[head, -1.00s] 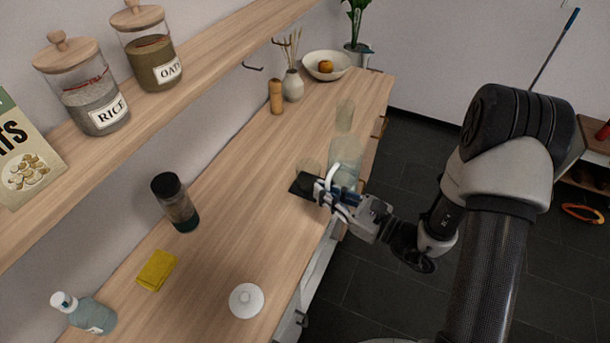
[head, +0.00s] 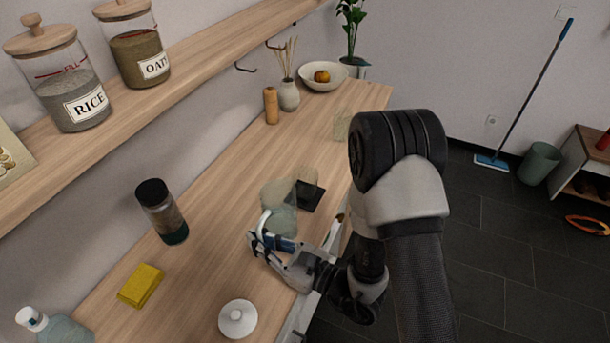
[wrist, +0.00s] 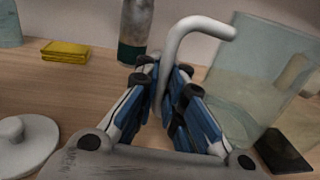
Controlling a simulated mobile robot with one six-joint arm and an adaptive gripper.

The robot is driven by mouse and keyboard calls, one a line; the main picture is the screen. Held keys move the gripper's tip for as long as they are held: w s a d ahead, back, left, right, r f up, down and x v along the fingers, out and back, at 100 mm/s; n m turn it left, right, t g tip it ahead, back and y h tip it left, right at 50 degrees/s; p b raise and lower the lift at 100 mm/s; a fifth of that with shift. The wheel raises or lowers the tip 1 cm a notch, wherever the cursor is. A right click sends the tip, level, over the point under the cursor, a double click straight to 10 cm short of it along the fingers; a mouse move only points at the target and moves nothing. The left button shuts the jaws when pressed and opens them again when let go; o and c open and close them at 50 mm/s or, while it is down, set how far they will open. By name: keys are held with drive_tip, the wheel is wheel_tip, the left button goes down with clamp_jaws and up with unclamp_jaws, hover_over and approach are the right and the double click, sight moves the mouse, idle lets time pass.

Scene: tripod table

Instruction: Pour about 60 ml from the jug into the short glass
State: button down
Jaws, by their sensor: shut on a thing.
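The jug (head: 279,211) is clear with pale liquid in it and a white handle. My gripper (head: 268,243) is shut on the handle (wrist: 172,62), which rises between the fingers in the wrist view. The jug (wrist: 250,75) leans to the right in that view; I cannot tell how far its base is above the worktop. The short glass (head: 309,181) is faint and clear and stands at the black coaster (head: 312,200), just right of the jug in the head view. The jug partly overlaps it.
A taller clear glass (head: 341,127) stands farther back. A dark-capped bottle (head: 162,212), a yellow sponge (head: 141,285) and a white lid (head: 238,319) are on the left and near side. A shelf with jars (head: 68,85) runs above the worktop's left.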

sight(270, 214)
drive_tip(key=shift+r, duration=0.15)
drive_tip(key=shift+w+r+m, duration=0.3)
drive_tip(key=shift+r+m, duration=0.4)
drive_tip(key=shift+r, duration=0.1)
drive_tip(key=shift+w+d+r+m+g, duration=0.2)
drive_tip(key=shift+w+r+m, duration=0.1)
drive_tip(key=shift+r+m, duration=0.3)
drive_tip(key=shift+w+d+r+m+g, duration=0.15)
drive_tip(key=shift+w+r+m, duration=0.1)
drive_tip(key=shift+r+m, duration=0.35)
drive_tip(key=shift+w+d+r+m, duration=0.2)
drive_tip(key=shift+w+r+m, duration=0.2)
drive_tip(key=shift+w+m, duration=0.15)
drive_tip(key=shift+w+d+r+m, duration=0.15)
drive_tip(key=shift+w+r+m, duration=0.3)
drive_tip(key=shift+m, duration=0.1)
drive_tip(key=p, duration=0.1)
drive_tip(key=w+r+m+p, duration=0.1)
drive_tip(key=shift+d+p, duration=0.2)
drive_tip(key=shift+p, duration=0.15)
drive_tip(key=shift+w+d+r+m+g+p, duration=0.15)
drive_tip(key=shift+w+r+m+p, duration=0.35)
drive_tip(key=shift+m+p, duration=0.45)
drive_tip(key=shift+w+d+r+m+g+p, duration=0.1)
drive_tip(key=shift+w+r+m+p, duration=0.2)
drive_tip(key=shift+r+m+p, duration=0.7)
drive_tip(key=shift+w+d+r+m+g+p, duration=0.15)
drive_tip(key=shift+w+m+p, duration=0.3)
drive_tip(key=shift+p, duration=0.95)
